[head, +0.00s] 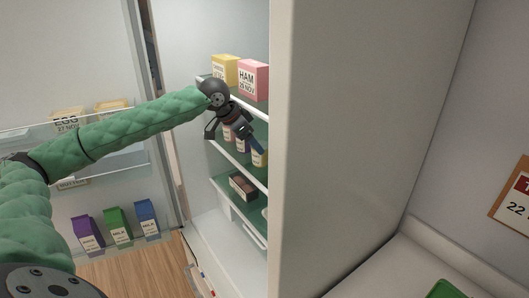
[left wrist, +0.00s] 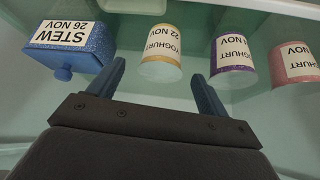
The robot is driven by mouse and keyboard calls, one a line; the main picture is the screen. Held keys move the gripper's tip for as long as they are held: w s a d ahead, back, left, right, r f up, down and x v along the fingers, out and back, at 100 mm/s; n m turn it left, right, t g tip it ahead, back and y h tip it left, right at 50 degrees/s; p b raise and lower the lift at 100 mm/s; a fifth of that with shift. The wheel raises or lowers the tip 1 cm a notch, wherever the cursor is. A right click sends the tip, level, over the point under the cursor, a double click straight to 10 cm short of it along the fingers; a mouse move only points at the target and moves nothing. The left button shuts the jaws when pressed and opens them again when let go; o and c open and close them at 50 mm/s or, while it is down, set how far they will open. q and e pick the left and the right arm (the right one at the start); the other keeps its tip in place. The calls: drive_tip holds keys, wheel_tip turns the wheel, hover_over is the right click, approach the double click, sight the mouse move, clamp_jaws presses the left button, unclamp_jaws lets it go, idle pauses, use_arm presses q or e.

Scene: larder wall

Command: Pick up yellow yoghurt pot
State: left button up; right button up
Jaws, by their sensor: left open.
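The yellow yoghurt pot (left wrist: 161,70), labelled 22 NOV, stands on a fridge shelf. In the left wrist view, where labels appear upside down, it lies between the two blue fingertips of my left gripper (left wrist: 159,80). The fingers are apart with nothing held; I cannot tell whether the pot is between them or just beyond. In the head view my left gripper (head: 252,141) reaches into the fridge, and the yellow pot (head: 260,159) shows partly behind it. My right gripper is not in view.
A purple yoghurt pot (left wrist: 232,66) and a pink one (left wrist: 293,66) stand to one side, a blue stew container (left wrist: 72,48) to the other. Yellow (head: 225,70) and pink HAM (head: 253,79) boxes stand on the shelf above. The fridge side wall (head: 340,150) rises close on the right.

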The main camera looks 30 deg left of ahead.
sight(258, 160)
use_arm(q)
drive_tip(key=shift+w+d+f, duration=0.2)
drive_tip(key=shift+w+f, duration=0.1)
drive_tip(key=shift+f, duration=0.2)
drive_tip(key=shift+f+p, duration=0.15)
drive_tip(key=shift+p, duration=0.35)
drive_tip(key=shift+w+d+f+p, duration=0.15)
drive_tip(key=shift+w+f+p, duration=0.15)
drive_tip(key=shift+f+p, duration=0.4)
drive_tip(key=p+x, duration=0.2)
drive_tip(key=shift+w+f, duration=0.15)
drive_tip(key=shift+f, duration=0.05)
drive_tip(key=shift+w+f, duration=0.1)
drive_tip(key=shift+f, duration=0.3)
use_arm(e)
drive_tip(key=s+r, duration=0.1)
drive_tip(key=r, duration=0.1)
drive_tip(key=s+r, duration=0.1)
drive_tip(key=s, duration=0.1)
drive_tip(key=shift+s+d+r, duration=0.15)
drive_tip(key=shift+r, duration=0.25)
use_arm(q)
drive_tip(key=shift+d, duration=0.1)
drive_tip(key=c, duration=1)
drive_tip(key=shift+c, duration=0.6)
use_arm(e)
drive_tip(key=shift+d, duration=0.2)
use_arm(q)
drive_tip(key=shift+r, duration=0.15)
